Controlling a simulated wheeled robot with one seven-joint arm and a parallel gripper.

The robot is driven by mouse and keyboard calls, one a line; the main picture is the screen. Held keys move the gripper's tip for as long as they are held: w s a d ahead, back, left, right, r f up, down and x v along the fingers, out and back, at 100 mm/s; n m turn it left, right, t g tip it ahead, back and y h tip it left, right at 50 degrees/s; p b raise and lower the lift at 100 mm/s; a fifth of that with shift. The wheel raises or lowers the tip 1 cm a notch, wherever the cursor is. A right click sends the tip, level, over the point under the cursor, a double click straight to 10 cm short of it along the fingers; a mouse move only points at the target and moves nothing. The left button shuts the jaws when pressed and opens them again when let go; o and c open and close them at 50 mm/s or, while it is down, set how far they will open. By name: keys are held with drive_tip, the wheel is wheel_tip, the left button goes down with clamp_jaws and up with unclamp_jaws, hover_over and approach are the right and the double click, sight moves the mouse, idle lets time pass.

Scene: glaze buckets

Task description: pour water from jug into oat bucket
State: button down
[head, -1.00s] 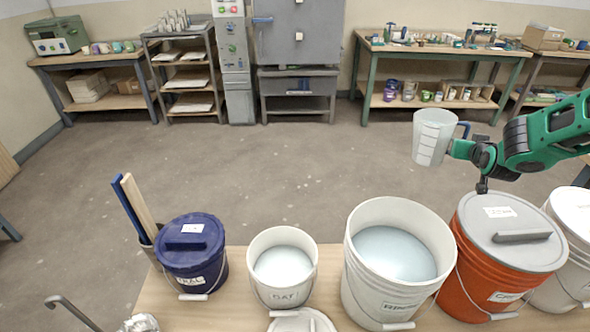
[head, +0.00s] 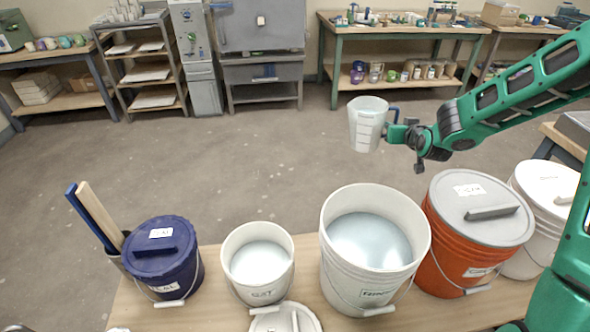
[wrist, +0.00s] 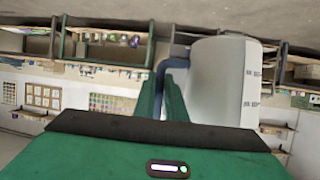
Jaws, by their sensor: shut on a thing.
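A translucent white jug (head: 367,124) with measuring marks and a blue handle is held upright in the air in the head view. My gripper (head: 396,128) is shut on its handle from the right. In the wrist view the jug (wrist: 222,82) stands right of the fingers (wrist: 163,97), which close on the blue handle. The oat bucket (head: 262,288) is small, white, open and labelled OAT, and holds pale liquid. It stands on the bench, below and left of the jug. The jug's contents cannot be made out.
A larger open white bucket (head: 345,272) of pale liquid stands right of the oat bucket. An orange lidded bucket (head: 452,262) and a white lidded one (head: 530,240) stand further right. A blue lidded bucket (head: 165,262) is at left. A loose lid (head: 272,321) lies in front.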

sight(365, 144)
drive_tip(key=a+f+y, duration=0.1)
drive_tip(key=a+f, duration=0.1)
drive_tip(key=s+a+f+n+y, duration=0.1)
drive_tip(key=a+f, duration=0.1)
drive_tip(key=a, duration=0.1)
drive_tip(key=s+a+f+n+y, duration=0.1)
drive_tip(key=a+f, duration=0.1)
drive_tip(key=a, duration=0.1)
drive_tip(key=shift+s+a+g, duration=0.15)
drive_tip(key=shift+a+g, duration=0.05)
drive_tip(key=shift+g, duration=0.2)
drive_tip(key=shift+s+a+f+n+g+y, duration=1)
drive_tip(key=shift+s+a+n+g+y, duration=0.7)
drive_tip(key=shift+a, duration=2.15)
drive_tip(key=shift+s+a+f+n+g+y, duration=0.65)
drive_tip(key=shift+s+a+f+n+y, duration=0.5)
drive_tip(key=shift+s+a, duration=1.9)
drive_tip(key=shift+s+a+f+n+g+y, duration=0.95)
drive_tip(key=shift+a+n, duration=0.7)
drive_tip(key=shift+a, duration=3)
drive_tip(key=shift+w+d+r+n+t+h, duration=0.15)
drive_tip(key=shift+w+r+n+t, duration=0.15)
drive_tip(key=shift+r+n, duration=0.4)
drive_tip(key=shift+w+d+r+n+t+h, duration=0.15)
drive_tip(key=shift+r+n+t, duration=0.25)
drive_tip(key=shift+r, duration=0.5)
drive_tip(key=shift+w+d+r+n+t+h, duration=0.15)
drive_tip(key=shift+w+r+n+t, duration=0.1)
drive_tip(key=shift+r+n, duration=0.45)
